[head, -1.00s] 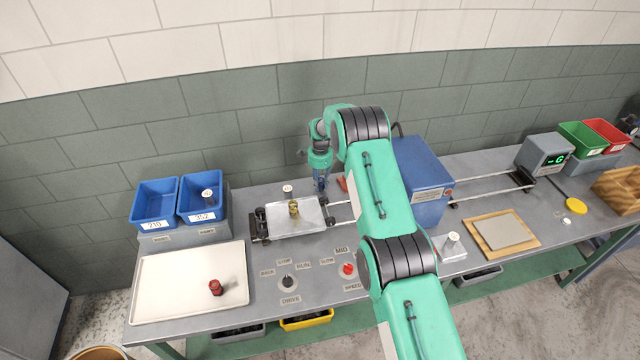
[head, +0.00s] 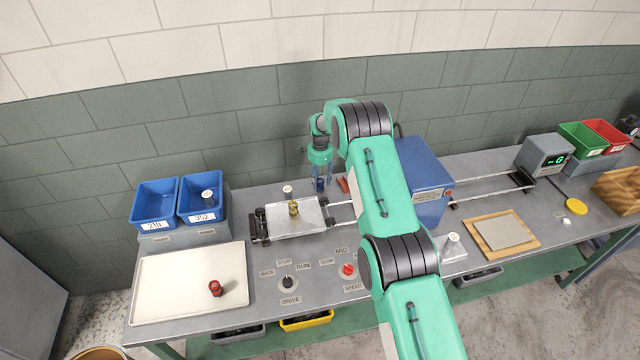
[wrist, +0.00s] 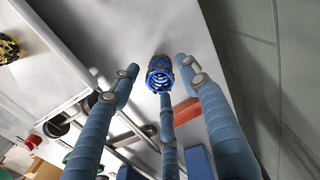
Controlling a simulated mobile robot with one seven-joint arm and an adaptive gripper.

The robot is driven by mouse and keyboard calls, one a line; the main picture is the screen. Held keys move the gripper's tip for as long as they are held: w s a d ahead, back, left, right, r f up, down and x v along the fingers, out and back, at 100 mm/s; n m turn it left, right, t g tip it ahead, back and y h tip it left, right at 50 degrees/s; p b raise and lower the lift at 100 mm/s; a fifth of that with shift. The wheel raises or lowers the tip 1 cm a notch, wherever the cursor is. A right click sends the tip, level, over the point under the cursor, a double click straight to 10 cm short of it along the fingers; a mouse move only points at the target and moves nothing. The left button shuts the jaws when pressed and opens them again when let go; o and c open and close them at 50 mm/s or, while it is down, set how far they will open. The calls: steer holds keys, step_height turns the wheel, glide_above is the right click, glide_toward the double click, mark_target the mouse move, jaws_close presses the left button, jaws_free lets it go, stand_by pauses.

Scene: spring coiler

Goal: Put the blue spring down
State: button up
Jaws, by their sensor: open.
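The blue spring (wrist: 160,75) shows in the wrist view as a short dark blue coil, end towards the camera, apparently standing on the grey bench (wrist: 195,25). My gripper (wrist: 158,70) has its blue fingers spread around the spring, with gaps visible at the left and right fingertips. Whether the nearer middle finger touches it I cannot tell. In the head view my gripper (head: 320,183) points down at the back of the bench, right of the metal carriage plate, and the spring cannot be told apart from the fingers.
An orange-red block (wrist: 187,110) lies close to the right finger. A yellow-and-black spring (head: 294,209) stands on the carriage plate (head: 312,222) to the left. Rails run right to the blue machine housing (head: 425,180). A red spring (head: 215,288) is on the white tray (head: 170,275).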

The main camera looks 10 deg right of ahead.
mark_target(320, 180)
step_height(320, 180, up, 10)
steer(key=shift+f, duration=0.15)
stand_by(0.3)
stand_by(0.7)
